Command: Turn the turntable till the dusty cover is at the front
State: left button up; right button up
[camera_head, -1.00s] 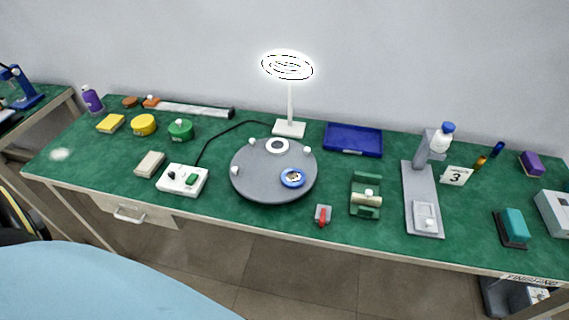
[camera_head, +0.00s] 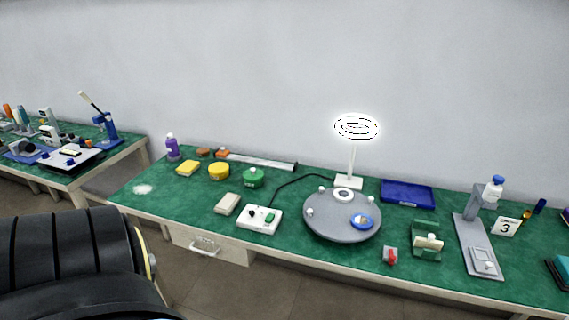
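The turntable (camera_head: 335,226) is a grey round disc on the green bench, right of the picture's middle. A blue ring-shaped cover (camera_head: 361,222) with a pale centre lies at its front right. A white ring with a dark centre (camera_head: 343,195) sits at its back edge. Small pale knobs stand near the rim, one at the left (camera_head: 310,212). Dust cannot be made out on either cover at this size. Neither of my grippers is in view.
A white switch box (camera_head: 260,219) stands left of the turntable, a lit ring lamp (camera_head: 349,182) behind it. A red-handled part (camera_head: 390,256) and a green stand (camera_head: 426,242) are to its right.

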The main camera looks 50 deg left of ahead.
aim_at(330, 218)
jog(key=u, duration=1.15)
jog(key=i, duration=0.15)
jog(key=z, duration=0.35)
